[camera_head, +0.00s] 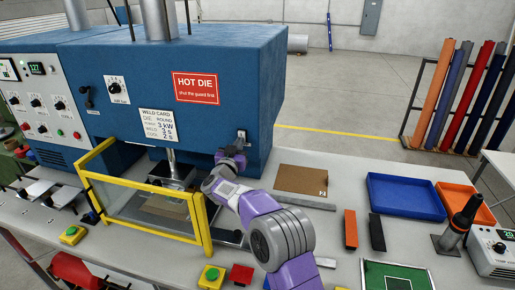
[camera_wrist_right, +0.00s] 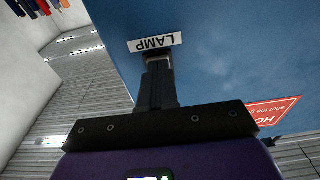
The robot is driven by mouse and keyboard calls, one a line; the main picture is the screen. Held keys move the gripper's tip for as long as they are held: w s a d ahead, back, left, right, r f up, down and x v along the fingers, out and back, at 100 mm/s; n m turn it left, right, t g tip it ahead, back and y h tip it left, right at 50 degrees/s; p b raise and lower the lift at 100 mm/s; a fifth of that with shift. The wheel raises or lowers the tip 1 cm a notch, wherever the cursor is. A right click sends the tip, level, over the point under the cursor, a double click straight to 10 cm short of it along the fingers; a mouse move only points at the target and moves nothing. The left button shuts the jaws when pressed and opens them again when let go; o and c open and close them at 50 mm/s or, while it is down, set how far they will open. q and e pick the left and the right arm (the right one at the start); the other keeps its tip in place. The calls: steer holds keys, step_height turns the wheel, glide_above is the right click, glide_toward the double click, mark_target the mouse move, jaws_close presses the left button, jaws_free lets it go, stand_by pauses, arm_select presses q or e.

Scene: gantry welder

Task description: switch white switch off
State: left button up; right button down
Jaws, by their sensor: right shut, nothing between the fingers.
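The small light-coloured switch (camera_head: 242,134) sits low on the right end of the blue machine's front. A white label reading LAMP (camera_wrist_right: 155,42) shows upside down in the right wrist view. My right gripper (camera_head: 239,148) is at the switch, just below it in the head view. Its fingers (camera_wrist_right: 158,68) are shut with nothing between them, and their tips reach close to the label. The fingers hide most of the switch in the wrist view, so I cannot tell contact or the switch's position. My left gripper is not in view.
The blue machine (camera_head: 245,60) carries a red HOT DIE sign (camera_head: 195,87). A yellow-framed guard (camera_head: 203,222) stands left of my right arm. A cork board (camera_head: 302,180), blue tray (camera_head: 405,177) and orange tray (camera_head: 450,190) lie to the right.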

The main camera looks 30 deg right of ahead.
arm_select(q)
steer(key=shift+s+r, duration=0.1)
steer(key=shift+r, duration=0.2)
arm_select(e)
steer(key=shift+d, duration=0.25)
arm_select(q)
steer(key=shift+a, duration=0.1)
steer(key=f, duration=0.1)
steer(key=b, duration=0.1)
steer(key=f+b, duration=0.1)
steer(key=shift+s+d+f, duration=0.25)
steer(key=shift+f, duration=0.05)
arm_select(e)
steer(key=v, duration=1.4)
steer(key=shift+a+r, duration=0.2)
steer(key=shift+a, duration=0.1)
